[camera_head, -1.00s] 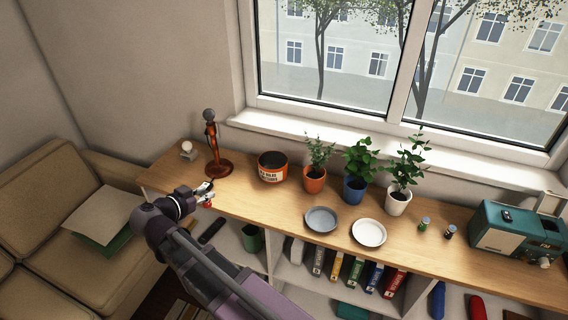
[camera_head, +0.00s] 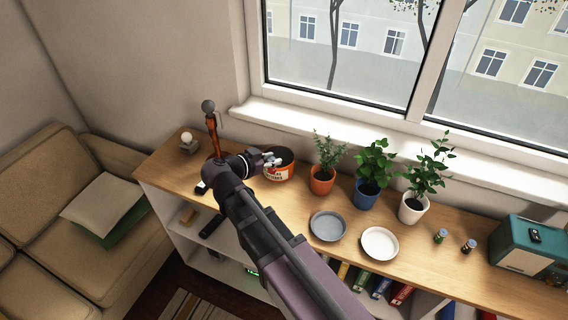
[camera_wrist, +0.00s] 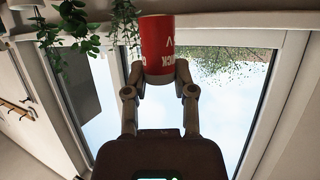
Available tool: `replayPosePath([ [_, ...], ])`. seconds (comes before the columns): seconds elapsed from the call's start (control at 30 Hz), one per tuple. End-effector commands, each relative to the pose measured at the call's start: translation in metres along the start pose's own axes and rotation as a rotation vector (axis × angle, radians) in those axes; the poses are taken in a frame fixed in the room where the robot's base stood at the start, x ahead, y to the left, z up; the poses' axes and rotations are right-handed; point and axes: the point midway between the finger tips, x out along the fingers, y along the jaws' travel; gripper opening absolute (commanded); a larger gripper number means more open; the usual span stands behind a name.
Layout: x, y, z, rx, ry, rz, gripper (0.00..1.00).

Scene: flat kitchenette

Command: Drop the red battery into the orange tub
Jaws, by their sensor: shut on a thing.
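A red battery (camera_wrist: 157,42) with white lettering is between the fingertips of my gripper (camera_wrist: 160,72) in the wrist view. My gripper is shut on it. In the head view my gripper (camera_head: 271,160) is over the left side of the orange tub (camera_head: 283,175). The tub stands on the wooden counter, has a dark inside and a pale label, and is partly hidden by my gripper. I cannot tell from the head view how high the battery is above its rim. The tub does not show in the wrist view.
An orange-and-black microphone-like stand (camera_head: 213,130) is left of the tub. Potted plants (camera_head: 322,178) stand to its right. A grey plate (camera_head: 328,226) and a white plate (camera_head: 380,243) lie in front. The window (camera_head: 350,50) is behind the counter.

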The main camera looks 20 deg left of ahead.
Motion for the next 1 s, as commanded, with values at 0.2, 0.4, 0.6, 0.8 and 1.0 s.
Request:
replayPosePath([
  [0.2, -0.004, -0.002, 0.001, -0.002, 0.0, -0.006, 0.0],
  [0.4, -0.006, -0.004, 0.003, -0.004, 0.0, -0.01, 0.0],
  [0.6, 0.001, -0.012, 0.003, -0.011, -0.002, -0.023, 0.0],
  [0.8, 0.03, -0.036, 0.002, -0.03, -0.006, -0.067, 0.0],
  [1.0, 0.073, -0.067, -0.003, -0.058, -0.009, -0.134, 0.0],
])
